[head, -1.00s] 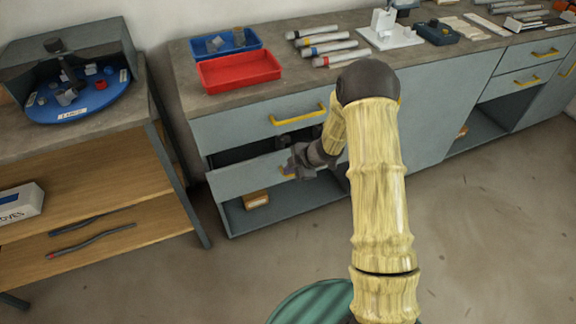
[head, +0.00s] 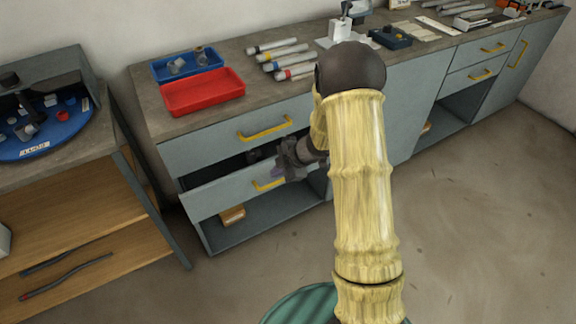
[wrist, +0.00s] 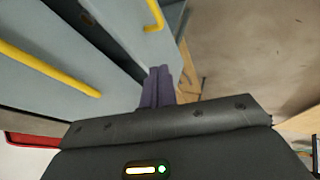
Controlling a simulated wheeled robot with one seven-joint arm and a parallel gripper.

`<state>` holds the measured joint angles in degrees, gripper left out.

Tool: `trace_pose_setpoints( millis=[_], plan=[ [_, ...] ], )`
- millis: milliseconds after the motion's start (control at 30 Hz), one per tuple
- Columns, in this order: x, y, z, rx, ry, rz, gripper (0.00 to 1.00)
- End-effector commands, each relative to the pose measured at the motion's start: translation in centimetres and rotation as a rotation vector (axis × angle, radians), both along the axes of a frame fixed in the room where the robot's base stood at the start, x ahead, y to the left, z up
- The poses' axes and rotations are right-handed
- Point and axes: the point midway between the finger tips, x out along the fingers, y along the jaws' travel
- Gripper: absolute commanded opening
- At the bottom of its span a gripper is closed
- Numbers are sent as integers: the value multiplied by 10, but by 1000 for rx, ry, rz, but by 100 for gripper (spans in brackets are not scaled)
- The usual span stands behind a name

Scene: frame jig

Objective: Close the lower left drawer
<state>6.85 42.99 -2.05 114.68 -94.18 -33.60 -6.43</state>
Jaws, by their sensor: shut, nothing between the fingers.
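The lower left drawer (head: 225,194) is a grey front with a yellow handle (head: 262,185). It stands partly open below the shut upper drawer (head: 230,142), with a dark gap showing its inside. My gripper (head: 278,173) is at the right part of the lower drawer's front, close to the handle, and hides part of both. In the wrist view the purple fingers (wrist: 158,88) are together and empty, beside the lower drawer's front (wrist: 122,38). Its handle (wrist: 153,14) shows above them. I cannot tell whether the fingers touch the front.
An open shelf with a small box (head: 232,215) lies under the drawer. A red tray (head: 203,92) and a blue tray (head: 187,63) stand on the worktop. A wooden shelf unit (head: 75,215) is at the left. The floor (head: 480,210) at the right is clear.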

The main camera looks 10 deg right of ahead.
Motion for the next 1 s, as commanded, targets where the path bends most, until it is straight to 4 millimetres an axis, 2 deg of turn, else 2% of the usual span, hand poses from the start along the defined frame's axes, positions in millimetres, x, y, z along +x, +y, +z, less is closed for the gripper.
trace_pose_setpoints(
  millis=[133, 233, 333, 433, 567, 700, 900, 1000],
  plan=[
    [4, -7, 20, -13, -17, -131, 0],
    [5, -17, 42, -24, -23, -293, 0],
    [-4, -30, 64, -30, -12, -492, 0],
    [-21, -43, 83, -29, 18, -691, 0],
    [-56, -55, 103, -15, 87, -942, 0],
    [-106, -60, 117, 19, 198, -1195, 0],
    [-184, -49, 126, 87, 411, -1498, 0],
    [-212, -41, 128, 115, 498, -1588, 0]
  ],
)
